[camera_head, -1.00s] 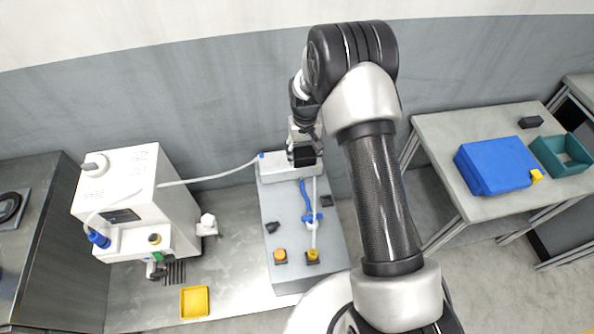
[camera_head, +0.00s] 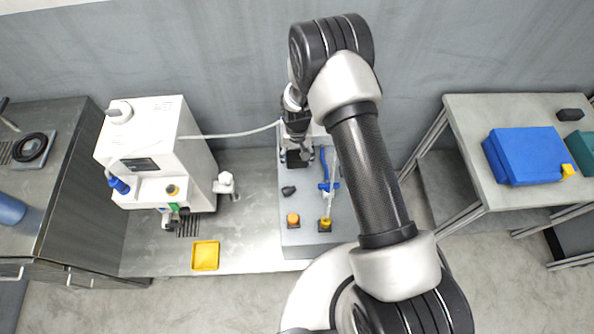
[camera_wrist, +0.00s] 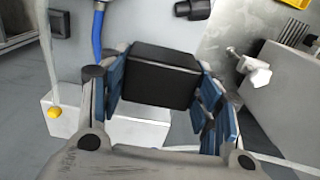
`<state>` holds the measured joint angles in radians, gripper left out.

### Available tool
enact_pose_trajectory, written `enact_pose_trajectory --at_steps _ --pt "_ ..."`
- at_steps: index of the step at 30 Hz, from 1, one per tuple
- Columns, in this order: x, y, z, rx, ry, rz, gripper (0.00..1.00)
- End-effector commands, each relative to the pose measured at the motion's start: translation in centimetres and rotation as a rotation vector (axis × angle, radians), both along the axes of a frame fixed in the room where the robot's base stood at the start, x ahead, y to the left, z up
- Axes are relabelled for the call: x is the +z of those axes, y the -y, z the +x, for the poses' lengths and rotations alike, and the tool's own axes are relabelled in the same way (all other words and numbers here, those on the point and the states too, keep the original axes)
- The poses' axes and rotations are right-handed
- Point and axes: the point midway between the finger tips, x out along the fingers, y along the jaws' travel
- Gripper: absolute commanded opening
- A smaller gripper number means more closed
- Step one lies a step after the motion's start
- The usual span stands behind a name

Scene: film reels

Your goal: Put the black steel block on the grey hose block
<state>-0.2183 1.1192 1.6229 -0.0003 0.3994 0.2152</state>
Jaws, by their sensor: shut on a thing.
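My gripper (camera_wrist: 160,100) is shut on the black steel block (camera_wrist: 160,78), which sits between the blue finger pads in the wrist view. In the head view my gripper (camera_head: 297,160) hangs over the back left part of the grey bench. The pale grey hose block (camera_wrist: 120,128) lies below and beyond the held block in the wrist view, partly hidden by the fingers. The two look apart, though the height gap cannot be judged. In the head view my arm hides most of the hose block.
A white machine (camera_head: 150,150) stands at left, with a pale hose (camera_head: 230,134) running towards the hose block. A blue hose (camera_head: 325,170), an orange knob (camera_head: 293,218) and a dark clip (camera_head: 288,190) are on the bench. A yellow tray (camera_head: 205,256) lies in front.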

Motion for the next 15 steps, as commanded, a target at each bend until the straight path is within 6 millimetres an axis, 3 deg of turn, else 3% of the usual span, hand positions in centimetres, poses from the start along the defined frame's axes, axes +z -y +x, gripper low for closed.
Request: enact_pose_trajectory --at_steps 1,6,15 --pt "-1.4 0.0 0.0 0.0 0.0 0.0 0.01" --pt "-4.0 0.0 0.1 0.0 0.002 0.0 0.01" --pt "-5.8 0.0 0.1 0.0 0.001 0.0 0.01"
